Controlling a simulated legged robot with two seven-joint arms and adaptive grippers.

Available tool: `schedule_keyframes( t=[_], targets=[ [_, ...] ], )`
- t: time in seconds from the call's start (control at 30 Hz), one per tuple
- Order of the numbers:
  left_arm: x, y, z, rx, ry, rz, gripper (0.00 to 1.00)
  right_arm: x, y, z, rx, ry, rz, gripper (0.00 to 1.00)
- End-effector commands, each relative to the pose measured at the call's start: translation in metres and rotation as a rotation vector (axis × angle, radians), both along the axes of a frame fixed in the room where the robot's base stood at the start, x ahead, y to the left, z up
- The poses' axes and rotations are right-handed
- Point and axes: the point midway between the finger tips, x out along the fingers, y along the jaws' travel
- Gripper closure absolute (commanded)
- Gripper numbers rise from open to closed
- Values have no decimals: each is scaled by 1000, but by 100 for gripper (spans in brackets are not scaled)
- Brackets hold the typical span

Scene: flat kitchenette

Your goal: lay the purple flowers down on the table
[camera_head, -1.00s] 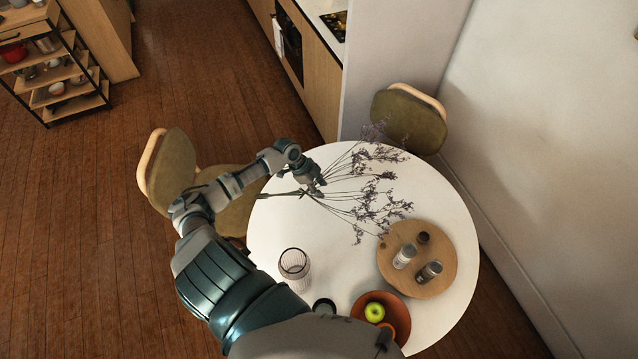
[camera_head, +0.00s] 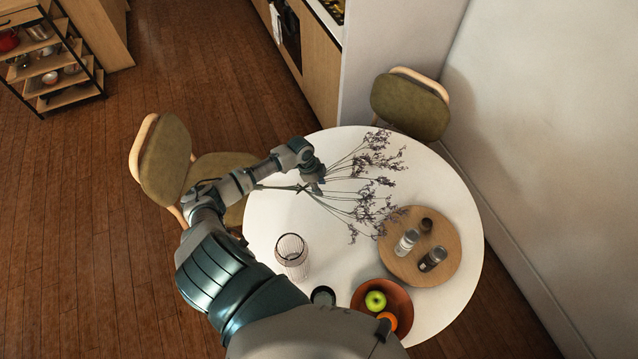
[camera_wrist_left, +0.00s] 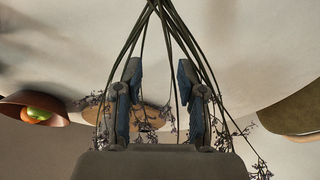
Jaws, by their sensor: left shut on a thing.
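The purple flowers (camera_head: 372,196) are a bunch of thin dark stems with small purple blossoms. In the head view they spread to the right over the far half of the white round table (camera_head: 300,218), with the stem ends pointing left. My left gripper (camera_head: 316,188) is shut on the stems near their gathered part. In the left wrist view the stems (camera_wrist_left: 160,22) cross between and past the fingers of my left gripper (camera_wrist_left: 158,75), and blossoms hang behind them. I cannot tell whether the flowers touch the table. My right gripper is not in view.
A clear glass vase (camera_head: 291,257) stands at the table's left. A round wooden board (camera_head: 400,267) with shakers and a small cup is at the right. An orange bowl (camera_head: 402,300) with fruit is at the front. Chairs (camera_head: 165,165) (camera_head: 410,108) stand around the table.

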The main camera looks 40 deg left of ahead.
Motion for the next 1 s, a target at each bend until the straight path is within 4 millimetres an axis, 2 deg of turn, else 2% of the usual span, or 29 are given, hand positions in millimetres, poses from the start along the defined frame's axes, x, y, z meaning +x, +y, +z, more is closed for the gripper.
schedule_keyframes(
  t=[0.3, 0.33, 0.4, 0.43, 0.77, 0.87, 1.0],
  targets=[
    [0, 0, -1, 0, 0, 0, 97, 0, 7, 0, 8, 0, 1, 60],
    [0, 0, -1, 0, 0, 0, 54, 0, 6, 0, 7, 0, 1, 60],
    [0, 0, -1, 0, 0, 0, 36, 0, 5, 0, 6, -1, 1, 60],
    [0, 0, -1, 0, 0, 0, 32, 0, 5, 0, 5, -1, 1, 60],
    [0, 1, 0, 0, 0, 0, 32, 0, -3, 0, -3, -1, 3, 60],
    [-1, 4, 10, 1, -2, 0, 32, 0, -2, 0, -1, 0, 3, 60],
    [-5, 12, 36, 3, -2, -1, 32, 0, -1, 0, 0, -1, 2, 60]
  ],
)
